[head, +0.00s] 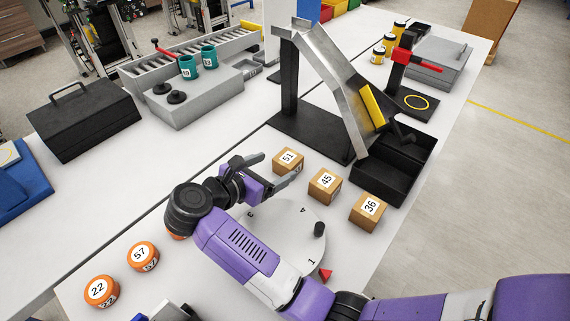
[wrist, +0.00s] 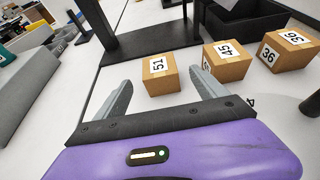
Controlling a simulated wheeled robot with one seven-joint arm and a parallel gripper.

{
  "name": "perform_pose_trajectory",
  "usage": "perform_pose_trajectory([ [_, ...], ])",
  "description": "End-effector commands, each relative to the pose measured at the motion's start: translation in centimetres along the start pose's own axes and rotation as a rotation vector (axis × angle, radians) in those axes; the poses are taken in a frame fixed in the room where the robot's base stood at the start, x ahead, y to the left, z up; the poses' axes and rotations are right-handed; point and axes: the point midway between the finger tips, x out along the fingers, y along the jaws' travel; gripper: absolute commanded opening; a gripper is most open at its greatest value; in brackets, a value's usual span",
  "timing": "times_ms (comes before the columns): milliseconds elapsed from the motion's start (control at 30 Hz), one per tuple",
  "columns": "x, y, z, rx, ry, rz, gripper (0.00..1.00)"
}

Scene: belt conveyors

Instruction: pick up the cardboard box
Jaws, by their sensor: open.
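Three small cardboard boxes stand in a row on the white table. The box marked 51 (head: 288,161) is at the left of the row, the box marked 45 (head: 325,185) is in the middle, and the box marked 36 (head: 369,212) is at the right. My gripper (head: 279,168) is open and empty beside box 51. In the wrist view, box 51 (wrist: 161,75) shows just beyond the gap between my fingertips (wrist: 160,80). Box 45 (wrist: 227,62) lies right of the right finger, which covers part of its side. Box 36 (wrist: 288,51) is farther right.
A numbered white turntable (head: 285,232) with a black knob lies under my arm. A metal chute (head: 335,75) on a black stand and a black bin (head: 395,165) are behind the boxes. A grey block (head: 193,98) is at back left.

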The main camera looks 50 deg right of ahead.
Motion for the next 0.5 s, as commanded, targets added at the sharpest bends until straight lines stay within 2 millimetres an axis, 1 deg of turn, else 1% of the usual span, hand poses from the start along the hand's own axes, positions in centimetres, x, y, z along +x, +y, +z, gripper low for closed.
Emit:
perform_pose_trajectory([
  [100,1.3,-0.1,0.3,-0.001,-0.001,-0.004,0.82],
  [267,2.9,-0.1,0.5,-0.003,-0.002,-0.003,0.82],
  [400,4.9,-0.1,0.8,-0.004,-0.003,-0.005,0.82],
  [500,6.2,0.0,0.6,-0.003,-0.003,-0.003,0.82],
])
